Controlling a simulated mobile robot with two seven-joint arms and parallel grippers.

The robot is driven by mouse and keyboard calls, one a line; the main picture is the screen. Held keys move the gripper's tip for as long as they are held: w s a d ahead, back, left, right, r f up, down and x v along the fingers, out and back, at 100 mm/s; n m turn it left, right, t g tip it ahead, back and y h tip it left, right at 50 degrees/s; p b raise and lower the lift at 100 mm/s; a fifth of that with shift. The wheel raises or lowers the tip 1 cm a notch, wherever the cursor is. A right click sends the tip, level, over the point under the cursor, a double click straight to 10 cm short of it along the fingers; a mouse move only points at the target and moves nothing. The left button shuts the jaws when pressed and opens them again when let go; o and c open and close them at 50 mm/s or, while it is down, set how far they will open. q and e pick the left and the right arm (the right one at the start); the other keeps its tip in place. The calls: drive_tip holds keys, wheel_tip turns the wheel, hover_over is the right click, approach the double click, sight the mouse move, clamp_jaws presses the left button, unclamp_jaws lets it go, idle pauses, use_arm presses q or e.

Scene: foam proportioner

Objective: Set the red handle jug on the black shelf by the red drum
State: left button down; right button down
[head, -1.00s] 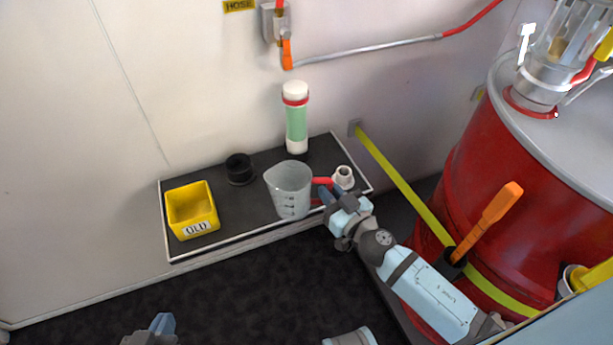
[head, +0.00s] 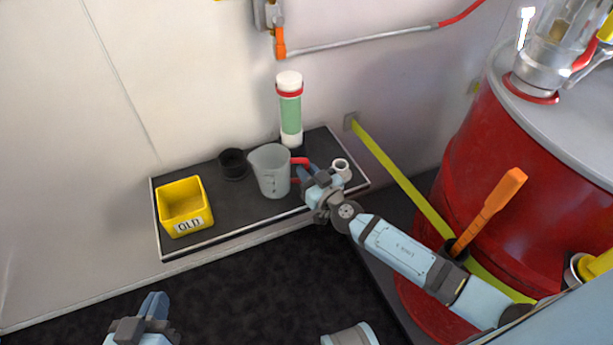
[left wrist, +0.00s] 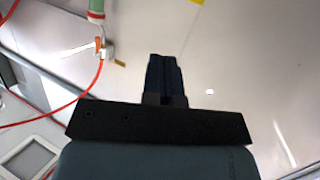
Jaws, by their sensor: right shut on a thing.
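The jug (head: 272,172) is a clear grey measuring cup with a red handle (head: 299,161). In the head view it is upright over the black shelf (head: 232,206), near its middle; I cannot tell whether its base touches the shelf. My right gripper (head: 305,174) is shut on the red handle from the right side. The red drum (head: 460,150) stands to the right of the shelf. My left gripper (head: 155,308) is low at the left of the head view, away from the shelf. In the left wrist view its fingers (left wrist: 165,75) look together, with nothing between them.
On the shelf are a yellow bin (head: 184,207) marked OLD, a black cap (head: 233,164), a green and white cylinder (head: 290,112) and a small white fitting (head: 341,168). A yellow strap (head: 395,180) and an orange handle (head: 490,212) are in front of the drum.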

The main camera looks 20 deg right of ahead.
drive_tip(key=shift+w+f, duration=0.2)
drive_tip(key=shift+f, duration=0.1)
drive_tip(key=shift+f, duration=0.1)
drive_tip(key=c, duration=1.1)
unclamp_jaws()
use_arm(q)
drive_tip(key=shift+w+d+r, duration=0.1)
drive_tip(key=shift+d+r, duration=0.1)
drive_tip(key=shift+r, duration=0.15)
drive_tip(key=shift+r, duration=0.1)
